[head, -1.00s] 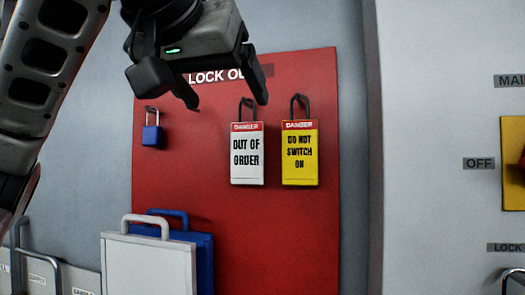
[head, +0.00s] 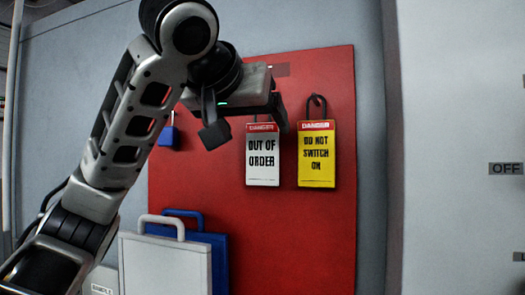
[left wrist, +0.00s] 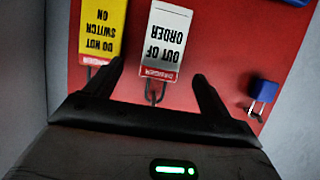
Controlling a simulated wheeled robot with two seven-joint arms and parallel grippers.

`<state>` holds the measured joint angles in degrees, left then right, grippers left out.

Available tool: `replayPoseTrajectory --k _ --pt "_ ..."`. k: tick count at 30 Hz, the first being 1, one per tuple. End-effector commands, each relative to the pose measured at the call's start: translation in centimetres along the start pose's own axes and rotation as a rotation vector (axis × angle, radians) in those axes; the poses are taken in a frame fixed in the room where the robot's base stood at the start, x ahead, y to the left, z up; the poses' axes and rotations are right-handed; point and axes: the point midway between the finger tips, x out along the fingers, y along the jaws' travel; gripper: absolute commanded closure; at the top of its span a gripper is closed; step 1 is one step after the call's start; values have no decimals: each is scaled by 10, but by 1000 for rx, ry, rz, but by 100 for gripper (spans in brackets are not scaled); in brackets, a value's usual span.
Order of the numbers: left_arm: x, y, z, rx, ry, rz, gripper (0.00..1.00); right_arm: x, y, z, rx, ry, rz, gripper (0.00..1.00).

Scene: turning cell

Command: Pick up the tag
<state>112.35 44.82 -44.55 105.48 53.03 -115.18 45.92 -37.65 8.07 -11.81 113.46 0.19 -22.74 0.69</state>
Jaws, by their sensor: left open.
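Two tags hang by dark shackles on a red lockout board (head: 300,240). The white "OUT OF ORDER" tag (head: 262,160) hangs left of the yellow "DO NOT SWITCH ON" tag (head: 316,158). My left gripper (head: 248,130) is open and empty, in front of the board at the height of the white tag's top; it hides that tag's shackle in the head view. In the left wrist view, upside down, the white tag (left wrist: 165,40) and its shackle show between the two fingertips (left wrist: 158,74), apart from both. The yellow tag (left wrist: 101,25) lies just outside one finger. My right gripper is not in view.
A blue padlock (head: 168,132) hangs left of the tags, partly behind my left arm; it also shows in the left wrist view (left wrist: 264,90). White (head: 165,260) and blue (head: 220,255) panels with handles stand low at the left. Board right of the yellow tag is clear.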

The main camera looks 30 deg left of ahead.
Motion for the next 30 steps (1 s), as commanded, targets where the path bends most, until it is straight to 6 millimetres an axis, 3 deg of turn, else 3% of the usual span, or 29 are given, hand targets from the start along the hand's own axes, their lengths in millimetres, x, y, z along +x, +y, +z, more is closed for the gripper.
replayPoseTrajectory --k 13,22,27,30 --pt "48 -4 5 -1 -1 -2 18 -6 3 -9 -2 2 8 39" --pt "53 -4 6 -1 1 0 18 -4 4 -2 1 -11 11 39" --pt "52 -4 6 -1 1 0 65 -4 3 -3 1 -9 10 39" --pt "52 -4 6 -1 1 0 67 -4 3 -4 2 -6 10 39"
